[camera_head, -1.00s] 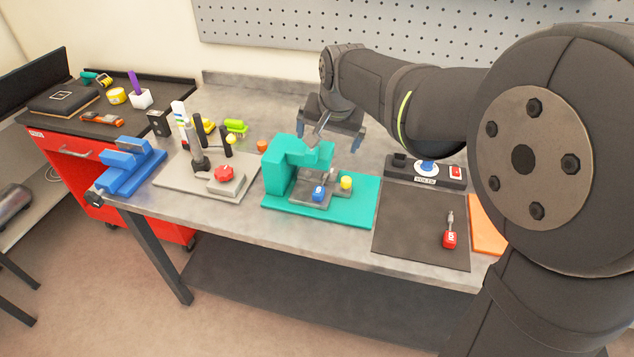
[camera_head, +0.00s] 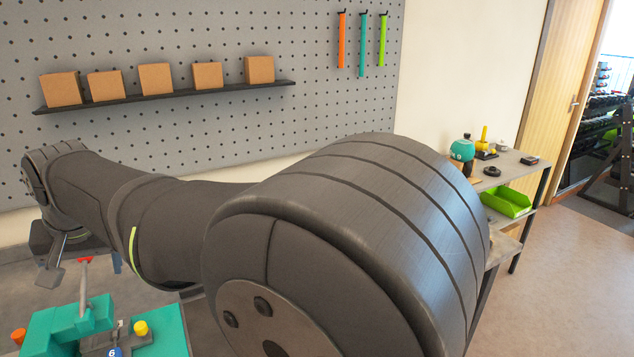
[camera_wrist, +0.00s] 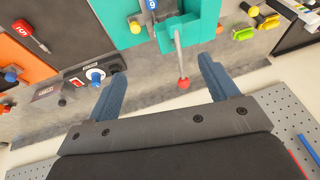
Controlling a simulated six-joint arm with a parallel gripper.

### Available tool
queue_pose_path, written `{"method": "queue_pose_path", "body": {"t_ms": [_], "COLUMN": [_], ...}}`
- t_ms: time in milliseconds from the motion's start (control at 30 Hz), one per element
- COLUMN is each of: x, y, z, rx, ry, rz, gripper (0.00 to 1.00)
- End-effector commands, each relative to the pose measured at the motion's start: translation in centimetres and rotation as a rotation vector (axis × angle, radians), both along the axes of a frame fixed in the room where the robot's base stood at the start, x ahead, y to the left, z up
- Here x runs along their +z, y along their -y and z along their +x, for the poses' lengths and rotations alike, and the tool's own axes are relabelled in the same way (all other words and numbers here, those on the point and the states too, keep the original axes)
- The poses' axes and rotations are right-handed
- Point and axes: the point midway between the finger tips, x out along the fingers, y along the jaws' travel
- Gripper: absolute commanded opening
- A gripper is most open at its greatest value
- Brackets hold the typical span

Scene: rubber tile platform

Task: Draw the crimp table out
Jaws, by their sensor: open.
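The teal crimp press (camera_head: 60,325) is at the lower left of the head view, cut off by the bottom edge. It also shows at the top of the wrist view (camera_wrist: 120,25). Its grey table with a blue piece marked 6 (camera_head: 114,351) is only partly in view; the blue piece is at the top edge of the wrist view (camera_wrist: 151,4). A yellow knob (camera_head: 141,327) is beside it. A grey lever with a red ball end (camera_wrist: 183,83) points toward my gripper. My gripper (camera_wrist: 162,68) is open and empty, with the red ball between its fingers in the picture.
A black box with a blue dial (camera_wrist: 95,76) is left of my gripper in the wrist view, near a red-handled tool (camera_wrist: 22,28). Green and yellow items (camera_wrist: 243,33) are at right. A pegboard (camera_head: 320,60) with a shelf of boxes (camera_head: 155,78) stands behind the bench.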

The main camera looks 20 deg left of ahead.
Motion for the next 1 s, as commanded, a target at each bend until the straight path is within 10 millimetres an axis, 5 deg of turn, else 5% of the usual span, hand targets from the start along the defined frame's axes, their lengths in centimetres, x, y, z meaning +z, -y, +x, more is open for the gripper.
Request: {"method": "queue_pose_path", "body": {"t_ms": [133,333,800,1000], "x": [0.0,-1.0,-9.0,-10.4], "y": [0.0,-0.4,-1.7,-1.7], "z": [0.0,1.3,12.1,14.2], "rx": [0.0,-0.118,-1.232,-1.457], "ry": [0.0,-0.072,-0.695,-0.808], "rz": [0.0,-0.012,-0.169,-0.216], "gripper": [0.49,0.48,0.48,0.48]}}
